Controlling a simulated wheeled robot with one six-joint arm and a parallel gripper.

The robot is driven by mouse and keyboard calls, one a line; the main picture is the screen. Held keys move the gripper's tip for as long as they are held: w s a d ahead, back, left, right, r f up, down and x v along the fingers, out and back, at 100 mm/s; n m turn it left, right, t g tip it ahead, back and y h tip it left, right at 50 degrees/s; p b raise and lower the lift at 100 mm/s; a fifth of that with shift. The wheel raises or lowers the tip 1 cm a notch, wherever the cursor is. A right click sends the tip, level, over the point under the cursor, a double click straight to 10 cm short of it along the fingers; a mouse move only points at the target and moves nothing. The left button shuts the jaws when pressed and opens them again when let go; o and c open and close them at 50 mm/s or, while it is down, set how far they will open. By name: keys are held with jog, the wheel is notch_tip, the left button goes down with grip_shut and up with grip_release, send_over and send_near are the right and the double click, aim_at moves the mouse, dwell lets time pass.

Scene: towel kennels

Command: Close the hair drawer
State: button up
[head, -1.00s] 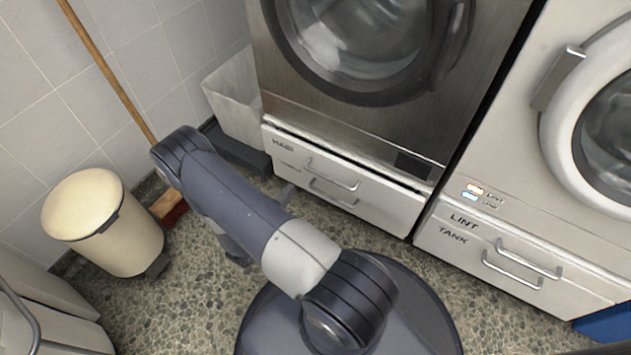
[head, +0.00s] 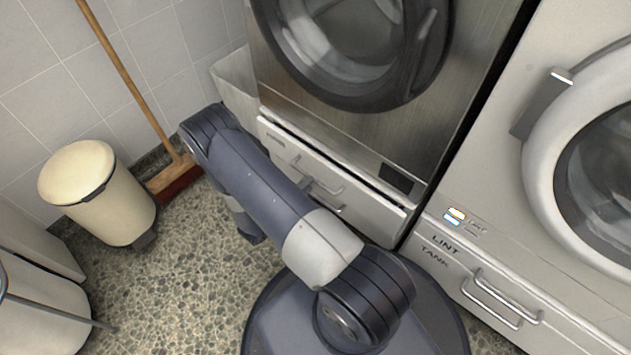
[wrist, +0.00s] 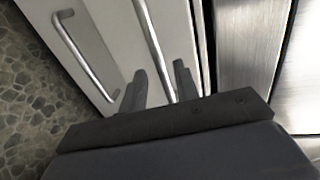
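The hair drawer (head: 365,195) is the pale front under the left, steel-fronted machine. A dark gap shows along its top at the right, and it seems to stand slightly out. Its label is mostly hidden or unreadable now. Two bar handles show on the pale fronts in the wrist view, a nearer one (wrist: 84,55) at left and another (wrist: 152,40) further right. My gripper (wrist: 160,80) has its two dark fingers apart, close to the front, with the right-hand bar seen between them. I cannot tell whether they touch it. In the head view my arm hides most of the gripper.
The lint tank drawer (head: 470,285) with its handle is under the white machine at right. A cream pedal bin (head: 105,205), a broom (head: 130,85) and a whitish bin (head: 235,85) stand at left. Speckled floor (head: 180,280) is clear between bin and base.

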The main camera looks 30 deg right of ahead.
jog(key=shift+b+x, duration=0.45)
jog(key=shift+x, duration=1.75)
jog(key=shift+c, duration=0.4)
grip_shut()
